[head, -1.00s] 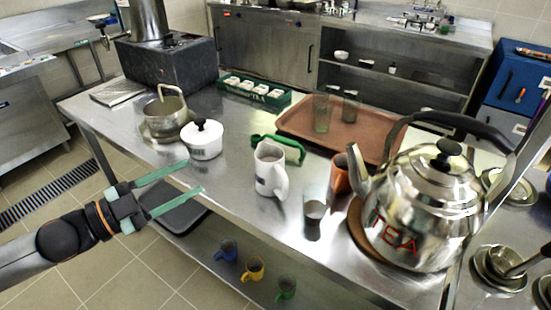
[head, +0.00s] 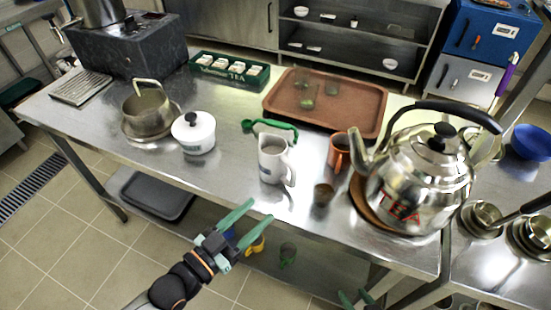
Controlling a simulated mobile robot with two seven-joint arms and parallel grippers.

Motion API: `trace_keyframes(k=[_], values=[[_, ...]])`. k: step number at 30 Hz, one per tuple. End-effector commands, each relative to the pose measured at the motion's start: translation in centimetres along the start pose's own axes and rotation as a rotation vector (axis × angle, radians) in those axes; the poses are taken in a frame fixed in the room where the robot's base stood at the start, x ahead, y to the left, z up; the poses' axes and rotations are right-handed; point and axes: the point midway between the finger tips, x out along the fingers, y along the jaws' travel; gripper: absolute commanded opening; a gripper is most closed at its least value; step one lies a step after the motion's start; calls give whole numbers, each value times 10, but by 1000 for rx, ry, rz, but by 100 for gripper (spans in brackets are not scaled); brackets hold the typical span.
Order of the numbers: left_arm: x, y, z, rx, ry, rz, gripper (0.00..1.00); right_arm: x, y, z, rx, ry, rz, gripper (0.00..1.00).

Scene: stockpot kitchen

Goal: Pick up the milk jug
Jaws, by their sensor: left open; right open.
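The white milk jug (head: 271,163) stands upright on the steel table, its handle on its right side in the head view. My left gripper (head: 261,210) is in front of the table edge, below and slightly left of the jug in the picture. Its two green fingers are apart, empty, and point up toward the right; they are not touching the jug. My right gripper (head: 356,297) shows only as green fingertips at the bottom edge of the view, apart from the jug; the rest of it is cut off.
A green-handled tool (head: 275,126) lies just behind the jug. A white lidded pot (head: 193,134) stands left. Bare steel lies in front.

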Motion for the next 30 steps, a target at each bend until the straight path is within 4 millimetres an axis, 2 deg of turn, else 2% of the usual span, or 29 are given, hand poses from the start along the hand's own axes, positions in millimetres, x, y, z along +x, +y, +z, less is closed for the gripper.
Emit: trace_keyframes(k=[9, 17, 25, 30], values=[[52, 0, -2, 1, 4, 1, 53, -2, 1, -2, 0, -1, 2, 50], [74, 1, -1, 0, 3, 1, 53, -3, 1, -2, 0, -2, 2, 50], [112, 5, 0, 2, 3, 2, 53, -5, 0, -6, 1, -1, 2, 50], [122, 5, 1, 2, 1, 2, 53, -5, 0, -6, 1, -1, 1, 50]])
